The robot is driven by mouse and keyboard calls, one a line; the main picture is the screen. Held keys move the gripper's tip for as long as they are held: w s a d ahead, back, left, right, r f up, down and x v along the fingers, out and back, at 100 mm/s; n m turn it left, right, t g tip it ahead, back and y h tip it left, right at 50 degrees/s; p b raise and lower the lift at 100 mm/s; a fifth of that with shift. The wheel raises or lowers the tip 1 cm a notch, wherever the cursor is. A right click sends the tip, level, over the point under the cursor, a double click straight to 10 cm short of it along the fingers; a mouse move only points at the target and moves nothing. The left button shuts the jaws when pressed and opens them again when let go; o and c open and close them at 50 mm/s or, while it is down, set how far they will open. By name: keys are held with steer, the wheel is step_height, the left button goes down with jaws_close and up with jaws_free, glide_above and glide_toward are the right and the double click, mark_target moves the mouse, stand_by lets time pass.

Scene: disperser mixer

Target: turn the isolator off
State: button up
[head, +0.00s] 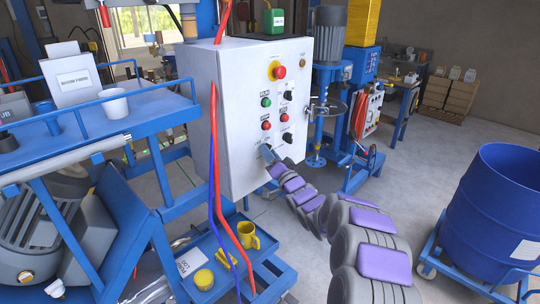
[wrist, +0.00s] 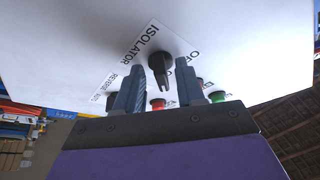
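The black isolator knob (wrist: 159,66) is on the white control cabinet (head: 228,120), beside the printed words ISOLATOR and OFF in the wrist view. My gripper (wrist: 158,70) is open, with its two fingers apart on either side of the knob in that view. I cannot tell whether they touch it or how deep they reach. In the head view my gripper (head: 267,153) is at the lower part of the cabinet's front, and the knob is not clearly visible there. The OFF label is partly covered by a finger.
A red emergency stop (head: 279,72) on yellow, red and green buttons (head: 266,102) and black selector knobs (head: 287,138) sit above my gripper. Red and blue cables (head: 215,150) hang at the cabinet's left. A blue drum (head: 497,215) stands right.

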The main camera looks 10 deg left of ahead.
steer(key=c, duration=0.6)
steer(key=shift+d+r, duration=0.15)
jaws_close()
steer(key=shift+w+d+n+g+y+p, duration=0.15)
steer(key=shift+n+g+y+p, duration=0.75)
steer(key=shift+n, duration=2.85)
steer(key=shift+w+d+n+g+y+p, duration=0.15)
steer(key=shift+n+g+y, duration=1.45)
steer(key=shift+n, duration=2.2)
steer(key=shift+w+d+n+g+y+p, duration=0.15)
steer(key=shift+n+g+y+p, duration=0.7)
steer(key=shift+n, duration=2.9)
steer(key=shift+g+b, duration=0.4)
steer(key=shift+g, duration=0.55)
